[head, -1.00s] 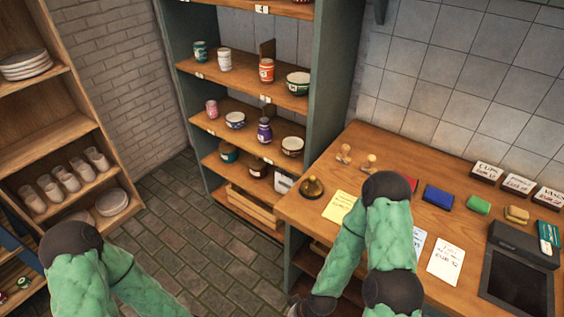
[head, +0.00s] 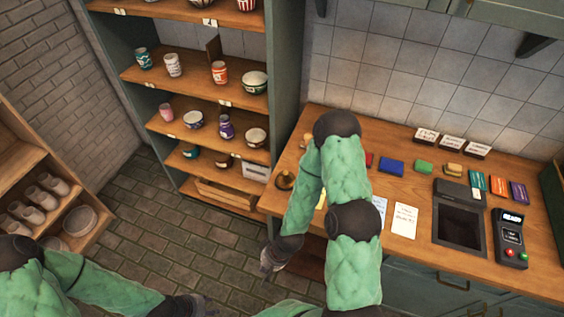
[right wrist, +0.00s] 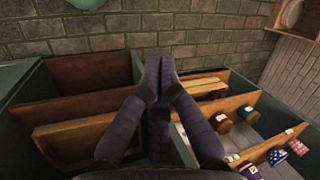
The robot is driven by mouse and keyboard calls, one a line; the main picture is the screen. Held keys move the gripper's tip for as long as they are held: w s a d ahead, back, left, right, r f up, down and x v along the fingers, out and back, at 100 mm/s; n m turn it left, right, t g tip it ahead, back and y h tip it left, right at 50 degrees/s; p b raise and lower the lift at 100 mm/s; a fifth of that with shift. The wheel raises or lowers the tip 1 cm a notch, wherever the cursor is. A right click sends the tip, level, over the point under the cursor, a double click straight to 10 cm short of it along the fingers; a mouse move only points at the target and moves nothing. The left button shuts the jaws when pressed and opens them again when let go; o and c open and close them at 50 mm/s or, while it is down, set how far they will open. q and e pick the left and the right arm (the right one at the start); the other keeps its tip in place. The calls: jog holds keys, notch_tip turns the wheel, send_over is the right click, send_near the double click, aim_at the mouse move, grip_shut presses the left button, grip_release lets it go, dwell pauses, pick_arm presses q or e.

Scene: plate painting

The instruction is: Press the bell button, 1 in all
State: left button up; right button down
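The bell (head: 285,181) is a small dark brass dome on the left end of the wooden counter (head: 420,258), partly beside my right forearm in the head view. My right gripper (head: 268,268) hangs low, off the counter's left end and below the bell, apart from it. In the right wrist view the right gripper's fingers (right wrist: 158,68) are together with nothing between them. The bell does not show in that view. My left gripper (head: 192,307) is at the bottom edge of the head view, over the floor, small and dark; its opening is unclear.
Cards, colored blocks, a dark tray (head: 460,220) and a card terminal (head: 511,238) lie on the counter. A shelf unit (head: 285,90) with cups and bowls stands behind its left end. Another shelf (head: 22,150) stands at left. Floor between is clear.

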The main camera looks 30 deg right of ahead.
jog(key=w+d+r+n+t+p, duration=0.1)
jog(key=w+d+r, duration=0.3)
jog(key=w+r, duration=0.1)
jog(key=w+d+r+n+t+p, duration=0.1)
jog(key=w+d+r+t+p, duration=0.1)
jog(key=w+d+r, duration=0.2)
jog(key=w+d+r+n+t+p, duration=0.1)
jog(key=w+d+r+t+p, duration=0.1)
jog(key=w+d+r, duration=0.2)
jog(key=shift+w+d+r+h, duration=0.15)
jog(key=shift+w+r, duration=0.45)
jog(key=shift+r, duration=0.5)
jog(key=shift+w+r+h, duration=0.1)
jog(key=shift+w+r, duration=0.5)
jog(key=shift+r, duration=0.5)
jog(key=shift+w+d+r+h, duration=0.15)
jog(key=shift+w+r, duration=0.45)
jog(key=shift+r, duration=0.5)
notch_tip(320, 180, up, 10)
jog(key=n+t+h, duration=0.1)
jog(key=n+t, duration=0.1)
jog(key=t, duration=0.1)
send_over(287, 174)
pick_arm(q)
notch_tip(287, 174, up, 7)
pick_arm(e)
jog(key=shift+f, duration=0.2)
